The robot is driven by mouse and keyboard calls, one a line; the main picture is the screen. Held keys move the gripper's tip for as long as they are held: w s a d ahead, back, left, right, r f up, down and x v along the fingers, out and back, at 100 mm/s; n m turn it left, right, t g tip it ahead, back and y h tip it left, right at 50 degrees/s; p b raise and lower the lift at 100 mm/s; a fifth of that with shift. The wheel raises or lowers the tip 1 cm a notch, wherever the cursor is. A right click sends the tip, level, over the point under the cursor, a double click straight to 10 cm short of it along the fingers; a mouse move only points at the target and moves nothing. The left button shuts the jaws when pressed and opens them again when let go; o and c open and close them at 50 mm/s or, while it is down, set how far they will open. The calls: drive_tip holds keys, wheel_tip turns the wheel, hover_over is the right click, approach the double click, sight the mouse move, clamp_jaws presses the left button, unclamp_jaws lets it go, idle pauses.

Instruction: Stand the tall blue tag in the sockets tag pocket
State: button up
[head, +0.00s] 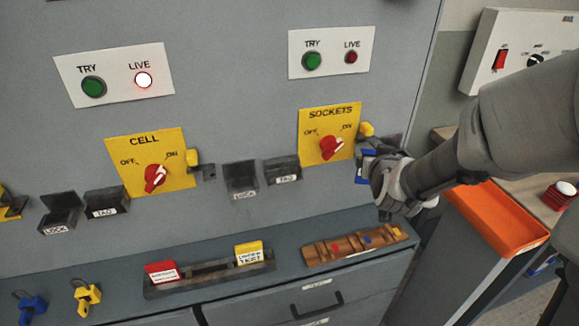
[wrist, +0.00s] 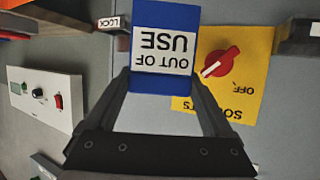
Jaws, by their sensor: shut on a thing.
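My gripper (wrist: 165,88) is shut on the tall blue tag (wrist: 178,17), which reads OUT OF USE upside down in the wrist view. In the head view the gripper (head: 375,178) is just right of the yellow SOCKETS plate (head: 312,123), with a blue edge of the tag (head: 359,172) showing. My arm and gripper hide most of this spot in the head view. The held tag is apart from any pocket, as far as I see.
Another LOCK pocket (head: 241,180) and TAG pocket (head: 283,170) stand between the CELL (head: 135,180) and SOCKETS plates. Below, a rack holds a red tag (head: 161,272) and a yellow tag (head: 249,253). A wooden holder (head: 320,252) and an orange-topped cabinet (head: 492,215) are nearby.

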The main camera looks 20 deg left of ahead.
drive_tip(key=a+r+n+g+y+p, duration=0.2)
drive_tip(key=a+r+n+y+p, duration=0.3)
drive_tip(key=a+r, duration=0.45)
drive_tip(key=a+f+b, duration=0.1)
drive_tip(key=a+f, duration=0.1)
drive_tip(key=a, duration=0.1)
drive_tip(key=s+a+f+b, duration=0.1)
drive_tip(key=a+f, duration=0.1)
drive_tip(key=a, duration=0.2)
drive_tip(key=s+a+f+b, duration=0.1)
drive_tip(key=a+f, duration=0.1)
drive_tip(key=a, duration=0.1)
drive_tip(key=shift+s+a+f, duration=0.1)
drive_tip(key=shift+a, duration=0.3)
drive_tip(key=shift+f+b, duration=0.45)
drive_tip(key=shift+f, duration=1.6)
drive_tip(key=shift+f, duration=0.15)
drive_tip(key=o, duration=1.1)
drive_tip(key=shift+c, duration=0.2)
